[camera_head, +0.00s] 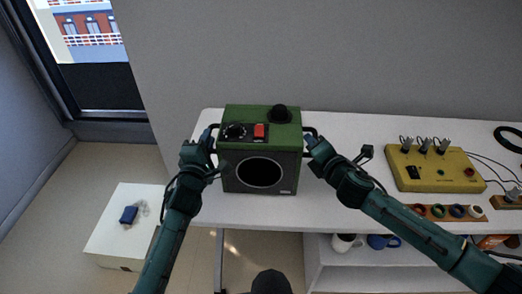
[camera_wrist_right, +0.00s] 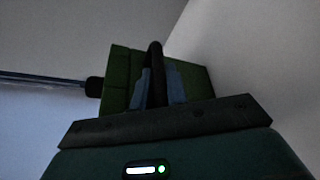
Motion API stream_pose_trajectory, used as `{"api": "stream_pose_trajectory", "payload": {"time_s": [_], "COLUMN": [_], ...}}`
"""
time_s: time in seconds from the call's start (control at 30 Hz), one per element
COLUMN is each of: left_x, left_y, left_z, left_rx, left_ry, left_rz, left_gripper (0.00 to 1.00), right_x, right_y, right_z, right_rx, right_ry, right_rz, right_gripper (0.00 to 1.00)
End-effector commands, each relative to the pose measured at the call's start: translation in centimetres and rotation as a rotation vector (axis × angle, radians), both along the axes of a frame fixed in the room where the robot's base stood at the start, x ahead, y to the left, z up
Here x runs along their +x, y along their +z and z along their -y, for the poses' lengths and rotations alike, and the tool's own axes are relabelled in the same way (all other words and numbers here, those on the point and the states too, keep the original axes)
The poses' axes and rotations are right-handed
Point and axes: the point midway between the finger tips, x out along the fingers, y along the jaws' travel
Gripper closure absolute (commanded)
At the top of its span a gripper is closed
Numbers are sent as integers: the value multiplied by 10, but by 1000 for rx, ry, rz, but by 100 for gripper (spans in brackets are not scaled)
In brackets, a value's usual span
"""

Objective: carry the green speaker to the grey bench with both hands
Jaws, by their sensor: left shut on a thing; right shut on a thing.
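The green speaker (camera_head: 262,115) is a box with a dark front, a round black cone, a red switch and a black knob on top. It is upright over the left part of a pale bench (camera_head: 345,128); I cannot tell whether it touches the top. My left gripper (camera_head: 211,138) is shut on its left side handle. My right gripper (camera_head: 311,141) is shut on its right side handle. In the right wrist view, the fingers (camera_wrist_right: 157,86) close around the black handle (camera_wrist_right: 155,58) beside the speaker's green side (camera_wrist_right: 117,68).
A yellow box (camera_head: 432,171) with knobs and cables stands on the bench to the right, near a strip of coloured rings (camera_head: 437,211). A shelf below holds a white mug (camera_head: 342,243). A low white table (camera_head: 125,214) with a blue item stands at left. A grey wall is behind.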

Motion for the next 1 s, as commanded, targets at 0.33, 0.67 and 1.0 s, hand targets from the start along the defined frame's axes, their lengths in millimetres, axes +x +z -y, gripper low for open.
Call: {"api": "stream_pose_trajectory", "payload": {"time_s": [0.33,0.67,1.0], "left_x": [0,0,0], "left_y": [2,2,2], "left_z": [0,0,0], "left_rx": [0,-2,-4], "left_ry": [0,0,1], "left_rz": [3,4,5], "left_gripper": [100,100,100], "right_x": [0,0,0], "right_y": [-1,-2,-2], "right_z": [1,1,1], "right_rx": [-4,-6,-7], "right_ry": [-1,-1,-1], "right_rz": [-1,-2,-1], "right_gripper": [100,100,100]}}
